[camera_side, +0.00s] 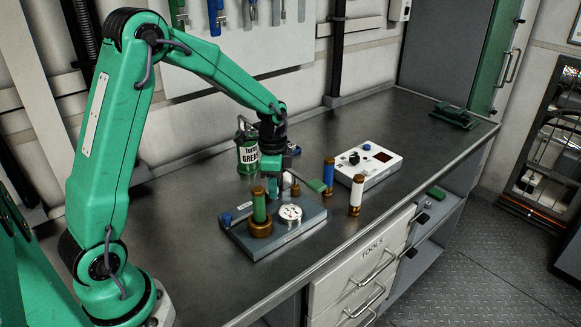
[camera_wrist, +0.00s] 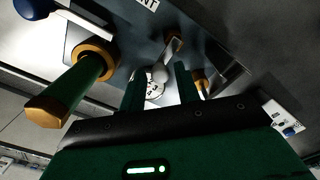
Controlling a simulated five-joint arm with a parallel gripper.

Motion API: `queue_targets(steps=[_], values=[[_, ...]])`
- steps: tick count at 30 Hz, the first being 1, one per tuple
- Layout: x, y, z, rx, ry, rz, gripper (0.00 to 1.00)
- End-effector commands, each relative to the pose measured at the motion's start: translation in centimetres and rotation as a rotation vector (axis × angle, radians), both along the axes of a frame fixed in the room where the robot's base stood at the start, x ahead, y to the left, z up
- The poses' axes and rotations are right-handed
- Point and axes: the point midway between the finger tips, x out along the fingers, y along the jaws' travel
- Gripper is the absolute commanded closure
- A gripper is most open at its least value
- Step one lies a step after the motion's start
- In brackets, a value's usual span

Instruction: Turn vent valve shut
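The grey-blue chiller frame plate (camera_side: 250,243) lies on the bench and carries a round white gauge (camera_side: 290,212), a green cylinder in a brass collar (camera_side: 260,212) and a blue knob (camera_side: 227,219). My gripper (camera_side: 281,182) is low over the plate's back part. In the wrist view, my gripper (camera_wrist: 160,74) has its two dark green fingers apart. A grey lever (camera_wrist: 168,58) with a rounded end, apparently the vent valve handle, shows between the fingertips; I cannot tell if they touch it. A label ending "NT" is cut off at the top. In the side view my gripper hides most of the valve.
A grease can (camera_side: 247,157) stands behind the plate. A blue cylinder (camera_side: 328,174), a white brass-ended cylinder (camera_side: 355,197) and a white control box (camera_side: 373,165) stand to the right. A dark green object (camera_side: 454,116) lies at the far end.

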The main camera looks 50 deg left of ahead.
Motion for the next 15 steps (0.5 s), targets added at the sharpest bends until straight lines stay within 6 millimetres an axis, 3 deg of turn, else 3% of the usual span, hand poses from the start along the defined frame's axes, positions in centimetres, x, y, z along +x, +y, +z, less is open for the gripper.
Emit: queue_targets(steps=[1, 4, 5, 15], values=[[0.00, 0.00, 0.02, 0.000, 0.000, 0.000, 0.78], [0.00, 0.00, 0.02, 0.000, 0.000, 0.000, 0.98], [0.01, 0.01, 0.03, 0.000, 0.000, 0.000, 1.00], [0.11, 0.00, 0.06, 0.000, 0.000, 0.027, 1.00]])
